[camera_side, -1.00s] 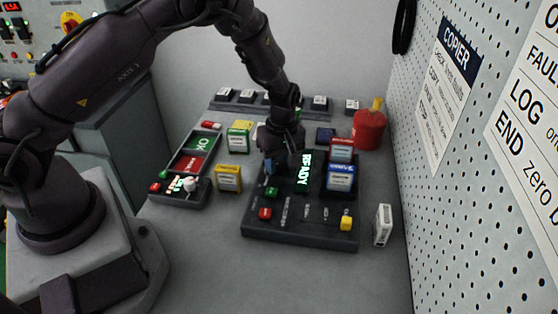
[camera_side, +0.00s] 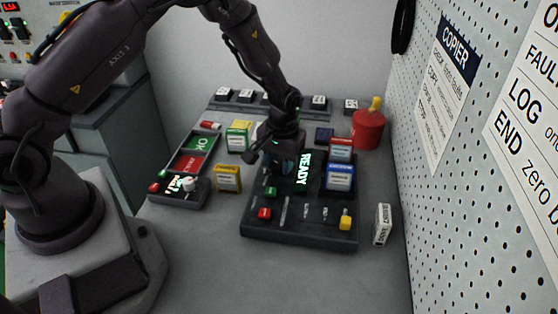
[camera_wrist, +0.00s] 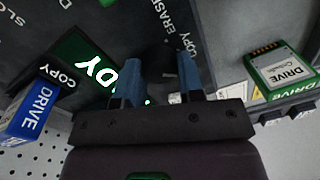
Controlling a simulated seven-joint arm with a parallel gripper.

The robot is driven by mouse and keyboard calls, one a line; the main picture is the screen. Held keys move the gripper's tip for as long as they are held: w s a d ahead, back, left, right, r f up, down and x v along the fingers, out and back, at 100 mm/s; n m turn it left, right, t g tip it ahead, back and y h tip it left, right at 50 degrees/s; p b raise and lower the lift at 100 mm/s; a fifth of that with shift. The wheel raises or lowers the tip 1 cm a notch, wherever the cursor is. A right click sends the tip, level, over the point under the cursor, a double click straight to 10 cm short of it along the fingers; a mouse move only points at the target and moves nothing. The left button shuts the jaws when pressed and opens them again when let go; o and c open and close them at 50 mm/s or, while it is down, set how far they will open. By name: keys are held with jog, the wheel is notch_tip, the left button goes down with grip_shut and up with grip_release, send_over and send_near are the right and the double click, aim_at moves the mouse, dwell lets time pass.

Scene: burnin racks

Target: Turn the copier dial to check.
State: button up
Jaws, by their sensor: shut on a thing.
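The copier (camera_side: 300,228) is a dark slanted console on the bench, with a green lit READY display (camera_side: 304,168). My gripper (camera_side: 286,172) is down at the copier's upper left part, just left of the display. In the wrist view, my gripper's two blue fingers (camera_wrist: 158,72) stand a small gap apart over the panel, beside the printed words COPY and ERASE. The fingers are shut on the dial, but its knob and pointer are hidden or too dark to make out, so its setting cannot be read.
Blue (camera_side: 340,180) and red (camera_side: 341,148) drives stand at the copier's right. Green (camera_side: 271,192), red (camera_side: 265,213) and yellow (camera_side: 346,223) buttons sit at its front. A white drive (camera_side: 383,225), yellow drive (camera_side: 228,180), red can (camera_side: 368,132) and sorting tray (camera_side: 180,199) surround it. The front bench is clear.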

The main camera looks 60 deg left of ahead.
jog(key=shift+m, duration=1.1)
jog(key=o, duration=0.9)
jog(key=shift+o, duration=0.2)
notch_tip(320, 180, up, 13)
jog(key=shift+d, duration=0.4)
jog(key=shift+w, duration=0.1)
